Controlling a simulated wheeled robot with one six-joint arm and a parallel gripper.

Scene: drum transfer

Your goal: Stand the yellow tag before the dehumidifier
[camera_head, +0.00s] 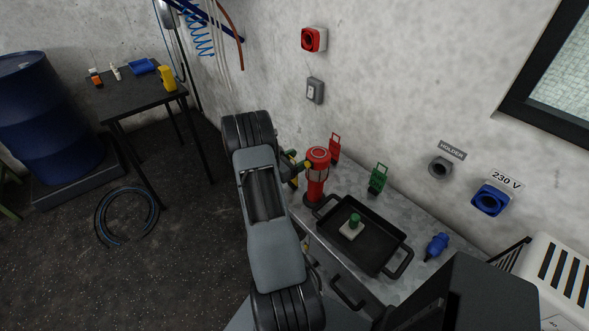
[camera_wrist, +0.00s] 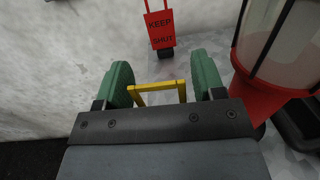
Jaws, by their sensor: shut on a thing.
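My gripper (camera_head: 291,164) is at the left end of the grey bench, close to the left of a red lantern. In the wrist view its green fingers (camera_wrist: 163,82) are closed on the yellow tag (camera_wrist: 158,86), whose frame-like handle shows between them. The rest of the tag is hidden there by the gripper; a little yellow (camera_head: 294,183) shows in the head view. I cannot tell whether the tag touches the bench. A white housing with dark vents (camera_head: 548,258), apparently the dehumidifier, stands at the far right, cut by the picture edge.
The red lantern (camera_head: 316,178) stands beside my gripper. A red KEEP SHUT tag (camera_wrist: 160,30) and a green tag (camera_head: 378,180) stand near the wall. A black tray (camera_head: 380,262) holds a green-knobbed block (camera_head: 352,227). A blue plug (camera_head: 436,246) lies right of it.

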